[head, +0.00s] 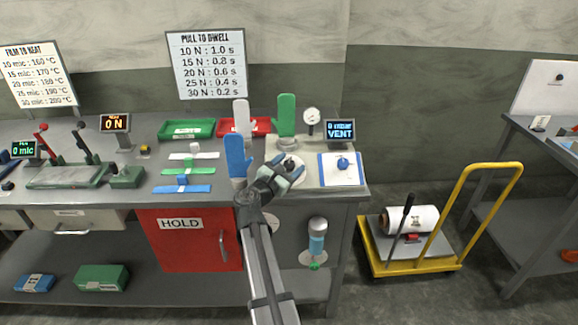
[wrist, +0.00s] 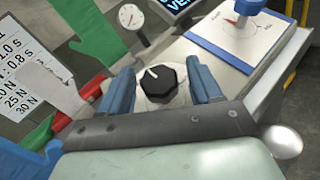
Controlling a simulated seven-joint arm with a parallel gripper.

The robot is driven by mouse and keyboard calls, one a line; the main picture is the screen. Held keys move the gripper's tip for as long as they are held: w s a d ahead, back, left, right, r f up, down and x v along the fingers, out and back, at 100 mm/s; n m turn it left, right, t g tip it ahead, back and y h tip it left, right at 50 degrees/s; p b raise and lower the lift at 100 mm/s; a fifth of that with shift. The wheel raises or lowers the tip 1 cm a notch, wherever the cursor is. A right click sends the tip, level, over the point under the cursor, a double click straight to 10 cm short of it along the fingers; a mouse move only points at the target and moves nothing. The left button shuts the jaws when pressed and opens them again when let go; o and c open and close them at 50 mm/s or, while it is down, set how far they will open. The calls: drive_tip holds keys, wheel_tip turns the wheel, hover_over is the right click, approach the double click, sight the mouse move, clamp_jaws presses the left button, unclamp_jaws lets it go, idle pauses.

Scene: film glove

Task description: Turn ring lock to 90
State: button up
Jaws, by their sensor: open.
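The ring lock appears to be the dark faceted knob (wrist: 161,82) on a round white base, with a white pointer line toward its upper left in the wrist view. In the head view the knob (head: 289,163) sits on the right part of the bench, partly hidden by my gripper (head: 286,170). In the wrist view my gripper (wrist: 164,88) is open, with one blue finger on each side of the knob. I cannot tell whether the fingers touch it. No angle marks are readable on the ring.
Blue (head: 236,156), white (head: 242,117) and green (head: 286,114) glove shapes stand upright just left of and behind the knob. A gauge (head: 312,116), a display reading VENT (head: 340,131) and a blue knob on a white panel (head: 343,163) are close on the right.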

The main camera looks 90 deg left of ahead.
drive_tip(key=c, duration=0.9)
drive_tip(key=shift+c, duration=0.2)
drive_tip(key=shift+m+h, duration=0.3)
drive_tip(key=shift+s+a+m+t+h, duration=0.15)
drive_tip(key=shift+m+t+h, duration=0.7)
drive_tip(key=shift+m, duration=0.25)
drive_tip(key=m+h, duration=0.2)
drive_tip(key=m+t+h, duration=0.1)
drive_tip(key=h, duration=0.1)
drive_tip(key=shift+m+t, duration=0.25)
drive_tip(key=shift+m, duration=0.15)
drive_tip(key=shift+m+h, duration=2.4)
drive_tip(key=shift+h, duration=0.55)
drive_tip(key=o, duration=0.9)
drive_tip(key=shift+o, duration=0.2)
drive_tip(key=shift+r, duration=0.1)
